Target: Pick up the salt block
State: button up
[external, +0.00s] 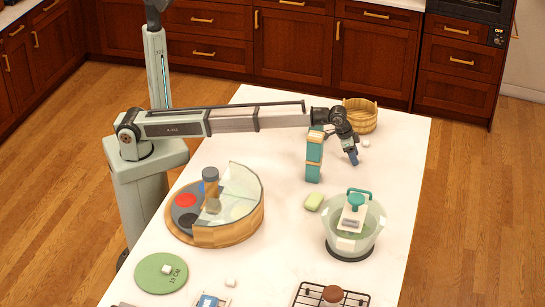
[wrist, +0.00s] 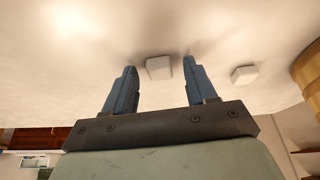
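Two small white blocks show in the wrist view, and either could be the salt block. One white block (wrist: 159,68) lies on the white surface, seen between my fingertips. The other white block (wrist: 244,75) lies to the right, outside the fingers. My gripper (wrist: 160,80) is open with nothing held, its blue fingers on either side of the first block in the picture. In the external view my gripper (external: 353,157) points down over the table's right part. One white block (external: 365,143) shows just beside it; the other seems hidden by the gripper.
A wooden bucket (external: 360,117) stands behind my gripper. A teal-and-tan upright object (external: 314,158) stands to its left. A round divided wooden tray (external: 230,236) is further left.

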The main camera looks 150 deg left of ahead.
grip_shut()
dwell(0.3)
jog(key=shift+r, duration=0.1)
notch_tip(320, 180, up, 10)
dwell(0.5)
